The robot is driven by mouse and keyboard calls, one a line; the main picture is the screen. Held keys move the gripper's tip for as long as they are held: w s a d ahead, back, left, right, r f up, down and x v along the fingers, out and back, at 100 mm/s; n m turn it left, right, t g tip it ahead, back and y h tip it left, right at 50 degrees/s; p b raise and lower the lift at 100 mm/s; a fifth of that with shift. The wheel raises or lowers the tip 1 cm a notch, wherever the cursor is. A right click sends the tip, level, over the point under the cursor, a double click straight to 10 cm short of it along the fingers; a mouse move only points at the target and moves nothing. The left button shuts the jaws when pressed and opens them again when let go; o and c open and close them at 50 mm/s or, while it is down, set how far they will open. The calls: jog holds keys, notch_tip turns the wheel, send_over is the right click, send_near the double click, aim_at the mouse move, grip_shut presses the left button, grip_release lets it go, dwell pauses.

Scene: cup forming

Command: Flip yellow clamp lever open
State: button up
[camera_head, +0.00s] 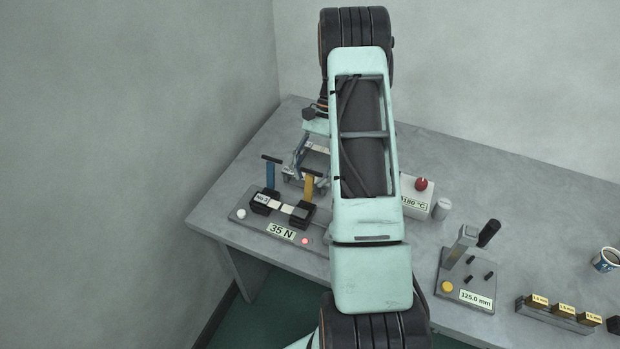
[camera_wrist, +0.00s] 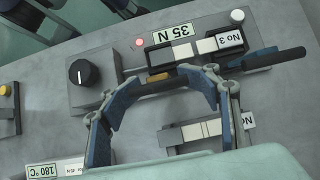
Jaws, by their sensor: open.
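The clamp fixture labelled 35 N (camera_head: 281,231) stands on the left of the bench. Its yellow clamp lever (camera_head: 308,187) stands upright with a dark crossbar, beside the upright blue lever (camera_head: 270,175). A strip marked No 3 (camera_head: 262,198) lies across the two black clamp blocks. My gripper (camera_head: 305,163) is just behind the yellow lever, partly hidden by my arm. In the wrist view my gripper (camera_wrist: 165,92) is open, with its blue-padded fingers apart. Part of the yellow lever (camera_wrist: 157,86) shows between and beyond them. I cannot tell whether they touch it.
A 180 °C box (camera_head: 413,203) with a red button stands right of the fixture, partly behind my arm. A 125.0 mm device (camera_head: 470,280), a rack of blocks (camera_head: 558,314) and a mug (camera_head: 606,260) are farther right. A black knob (camera_wrist: 83,73) shows in the wrist view.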

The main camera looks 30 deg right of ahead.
jog(key=shift+o, duration=1.1)
jog(key=shift+s+a+f, duration=0.1)
jog(key=shift+a, duration=0.05)
jog(key=v, duration=1.2)
jog(key=shift+f, duration=0.15)
